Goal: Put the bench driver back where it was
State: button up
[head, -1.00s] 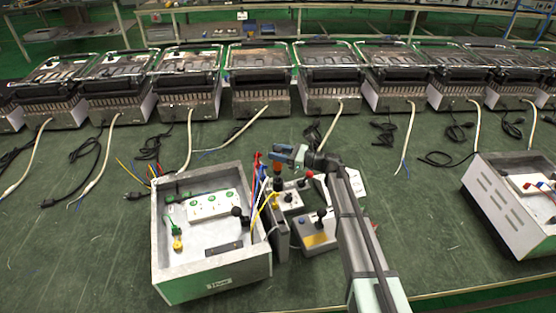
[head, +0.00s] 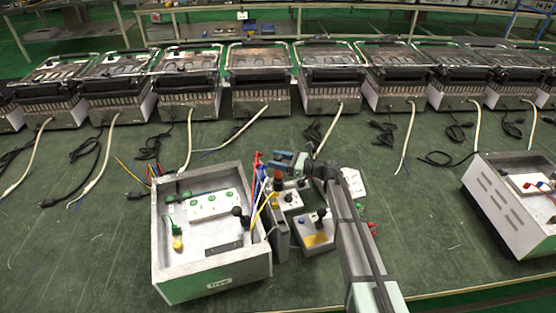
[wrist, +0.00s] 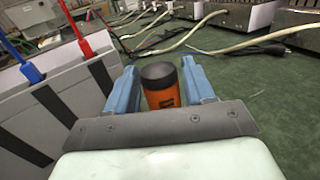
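The bench driver (wrist: 164,90) has an orange handle with a black cap. In the wrist view it stands between the two blue fingers of my gripper (wrist: 161,82), with narrow gaps showing beside it. My gripper looks open around the handle. In the head view the gripper (head: 284,161) is just above and beside the orange handle (head: 279,169), right of the open metal box. The driver's lower end is hidden among the small units there.
The open metal box (head: 164,255) with a white socket strip stands at left. Red and blue leads (wrist: 79,35) rise close to the gripper's left. A grey control box with a black knob (head: 320,217) is in front. Another metal case (head: 500,205) stands at right.

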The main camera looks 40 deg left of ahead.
jog(key=shift+o, duration=1.1)
jog(key=shift+r, duration=0.1)
jog(key=shift+r, duration=0.3)
jog(key=v, duration=1.2)
